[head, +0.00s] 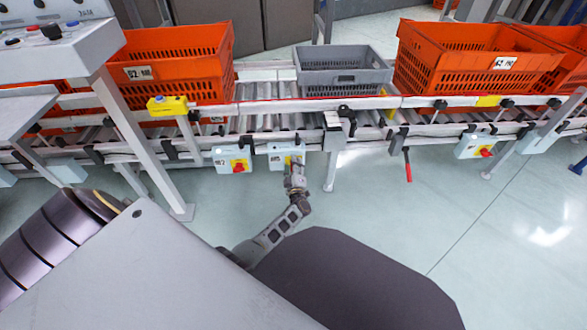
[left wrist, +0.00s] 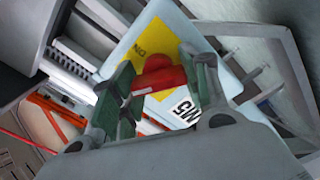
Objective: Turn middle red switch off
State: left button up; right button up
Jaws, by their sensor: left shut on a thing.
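The middle switch box (head: 275,159) is pale with a yellow plate and hangs on the front of the conveyor. My left gripper (head: 295,172) is at this box and covers its switch in the head view. In the left wrist view, the red switch (left wrist: 158,77) sits on the yellow plate (left wrist: 140,50). The two green-grey fingers of my left gripper (left wrist: 163,80) stand on either side of the red switch and are shut on it. My right gripper is not in view.
Two similar boxes with red switches hang nearby, one to the left (head: 224,155) and one far right (head: 470,148). Orange totes (head: 185,45) and a grey crate (head: 345,63) stand on the conveyor. A red-handled lever (head: 408,168) hangs right of the gripper. The floor in front is clear.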

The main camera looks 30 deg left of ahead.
pick_arm(q)
jog(key=shift+s+f+n+b, duration=0.1)
jog(key=shift+n+b, duration=0.1)
jog(key=shift+n, duration=0.4)
jog(key=shift+f+n+b, duration=0.1)
jog(key=shift+n+b, duration=0.05)
jog(key=shift+n, duration=2.25)
jog(key=shift+f, duration=0.1)
jog(key=o, duration=1)
jog(key=shift+m, duration=0.3)
